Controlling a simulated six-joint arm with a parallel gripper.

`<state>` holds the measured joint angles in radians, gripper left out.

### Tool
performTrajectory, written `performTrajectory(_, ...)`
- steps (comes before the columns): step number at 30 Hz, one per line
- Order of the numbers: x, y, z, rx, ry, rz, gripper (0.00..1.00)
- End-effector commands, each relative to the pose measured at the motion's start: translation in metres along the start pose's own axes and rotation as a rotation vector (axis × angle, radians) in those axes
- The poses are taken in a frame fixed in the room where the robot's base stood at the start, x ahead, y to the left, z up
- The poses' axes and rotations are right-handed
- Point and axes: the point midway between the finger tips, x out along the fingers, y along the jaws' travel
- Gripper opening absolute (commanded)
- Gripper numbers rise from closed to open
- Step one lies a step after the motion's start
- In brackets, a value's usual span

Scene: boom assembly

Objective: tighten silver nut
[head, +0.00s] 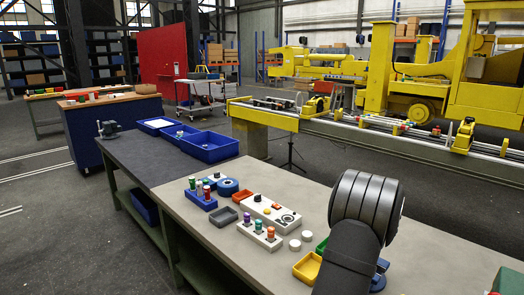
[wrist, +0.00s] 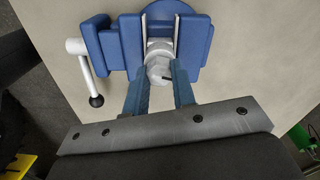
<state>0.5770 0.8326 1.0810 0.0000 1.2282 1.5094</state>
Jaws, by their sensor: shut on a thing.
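The silver nut (wrist: 157,68) is in the wrist view, at the front of the blue vise (wrist: 192,45). A silver-white fitting (wrist: 159,46) sits between the vise's pale jaws, just behind the nut. My gripper (wrist: 160,78) has its two blue-grey fingers on either side of the nut and is shut on it. The fingertips partly hide the nut's sides, and its thread is not visible. In the head view my dark arm covers the gripper and the nut; only a bit of blue shows beside it at the bench's right.
The vise handle (wrist: 84,65) sticks out to the left in the wrist view. In the head view, a yellow tray (head: 307,268), a white control box (head: 270,212) and several coloured pegs stand left of my arm. Blue bins (head: 208,148) are farther back.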

Motion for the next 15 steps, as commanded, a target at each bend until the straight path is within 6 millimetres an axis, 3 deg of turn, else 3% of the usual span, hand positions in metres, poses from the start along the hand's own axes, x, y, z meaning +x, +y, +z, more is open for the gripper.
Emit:
performTrajectory(7,-0.0005,-0.0003,0.0000,0.238,0.000,-0.001,0.00)
performTrajectory(15,-0.0006,-0.0003,0.0000,0.273,0.000,-0.001,0.00)
